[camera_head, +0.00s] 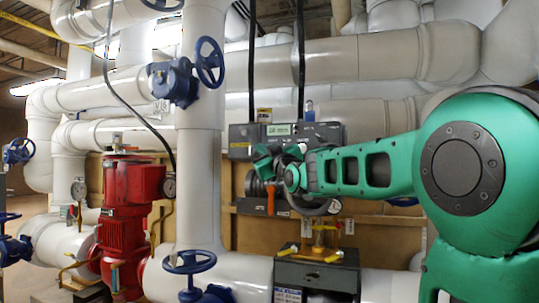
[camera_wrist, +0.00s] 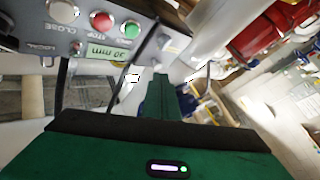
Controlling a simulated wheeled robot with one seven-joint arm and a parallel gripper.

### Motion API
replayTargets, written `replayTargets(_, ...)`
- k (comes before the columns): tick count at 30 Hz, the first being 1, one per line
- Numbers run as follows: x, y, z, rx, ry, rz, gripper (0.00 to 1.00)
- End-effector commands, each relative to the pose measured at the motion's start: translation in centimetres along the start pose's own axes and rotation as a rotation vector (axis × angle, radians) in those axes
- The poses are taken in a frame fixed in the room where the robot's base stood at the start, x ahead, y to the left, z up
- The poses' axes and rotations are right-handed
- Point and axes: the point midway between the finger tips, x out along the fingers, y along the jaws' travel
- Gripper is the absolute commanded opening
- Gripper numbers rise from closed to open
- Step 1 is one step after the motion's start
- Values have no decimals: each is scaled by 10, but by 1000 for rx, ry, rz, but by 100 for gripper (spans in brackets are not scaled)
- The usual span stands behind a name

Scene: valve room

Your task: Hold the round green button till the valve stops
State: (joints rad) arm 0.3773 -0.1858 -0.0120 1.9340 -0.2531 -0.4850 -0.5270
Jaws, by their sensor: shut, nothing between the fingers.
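The round green button (camera_wrist: 131,29) sits on a grey control box in the wrist view, beside a round red button (camera_wrist: 101,22) and a pale round button (camera_wrist: 63,12). The lit display (camera_wrist: 108,53) on this box seems to show a number in mm. The control box (camera_head: 240,142) also shows in the head view, partly behind my gripper, and I cannot make out the green button there. My gripper (camera_head: 262,155) is shut and empty in front of the box. In the wrist view its fingertips (camera_wrist: 160,78) are below and right of the green button, apparently apart from it.
Large white pipes (camera_head: 200,150) surround the box. Blue handwheels (camera_head: 209,60) stand out on the left. A red pump (camera_head: 125,205) stands at lower left. A dark box with yellow fittings (camera_head: 318,275) is below. A black cable (camera_head: 132,100) hangs at left.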

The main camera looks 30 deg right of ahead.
Motion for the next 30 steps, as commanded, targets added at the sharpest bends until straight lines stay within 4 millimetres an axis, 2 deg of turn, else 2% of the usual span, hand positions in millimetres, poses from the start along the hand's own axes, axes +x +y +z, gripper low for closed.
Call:
replayTargets(18, 48, 36, 36, -1, -2, 2, 0)
replayTargets(30, 59, 43, 43, 0, 0, 0, 0)
